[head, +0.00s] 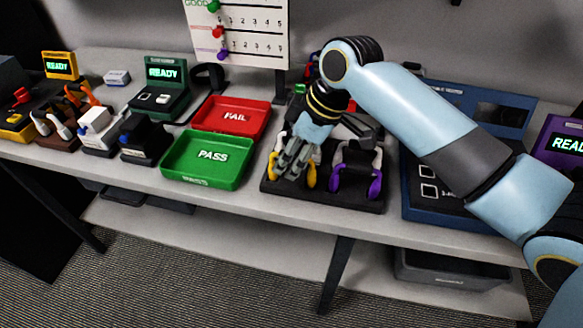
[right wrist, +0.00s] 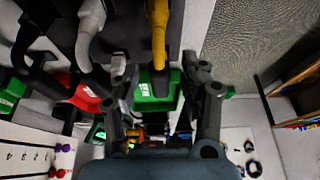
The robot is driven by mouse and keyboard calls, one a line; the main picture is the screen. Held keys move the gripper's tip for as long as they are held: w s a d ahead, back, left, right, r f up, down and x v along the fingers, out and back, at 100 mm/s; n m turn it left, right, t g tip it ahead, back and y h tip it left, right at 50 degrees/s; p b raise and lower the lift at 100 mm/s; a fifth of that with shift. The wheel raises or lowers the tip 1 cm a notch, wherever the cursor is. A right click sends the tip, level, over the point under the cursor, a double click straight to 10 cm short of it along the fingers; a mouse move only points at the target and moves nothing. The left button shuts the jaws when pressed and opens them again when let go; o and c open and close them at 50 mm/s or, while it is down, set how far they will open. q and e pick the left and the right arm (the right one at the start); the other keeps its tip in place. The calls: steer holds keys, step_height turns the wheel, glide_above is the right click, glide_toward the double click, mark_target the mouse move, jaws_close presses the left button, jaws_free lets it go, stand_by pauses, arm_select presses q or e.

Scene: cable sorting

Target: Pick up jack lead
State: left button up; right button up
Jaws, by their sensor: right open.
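A dark cable rack (head: 325,198) stands on the bench with yellow-ended (head: 310,176) and purple-ended (head: 375,186) leads hanging on it. I cannot tell by its plug which one is the jack lead. My right gripper (head: 288,163) is at the left part of the rack, pointing down in front of the yellow-ended lead and partly hiding it. In the right wrist view the open fingers (right wrist: 157,85) have a yellow lead (right wrist: 158,35) between or just beyond them; contact cannot be told. A grey-white lead (right wrist: 90,28) hangs to its left. My left gripper is not in view.
The green PASS tray (head: 205,178) and red FAIL tray (head: 250,112) are left of the rack. A blue tester panel (head: 430,200) is close on the right. Testers with READY screens (head: 165,72) stand at the left. The bench's front edge is near the rack.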

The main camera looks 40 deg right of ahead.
steer(key=c, duration=0.5)
jaws_close()
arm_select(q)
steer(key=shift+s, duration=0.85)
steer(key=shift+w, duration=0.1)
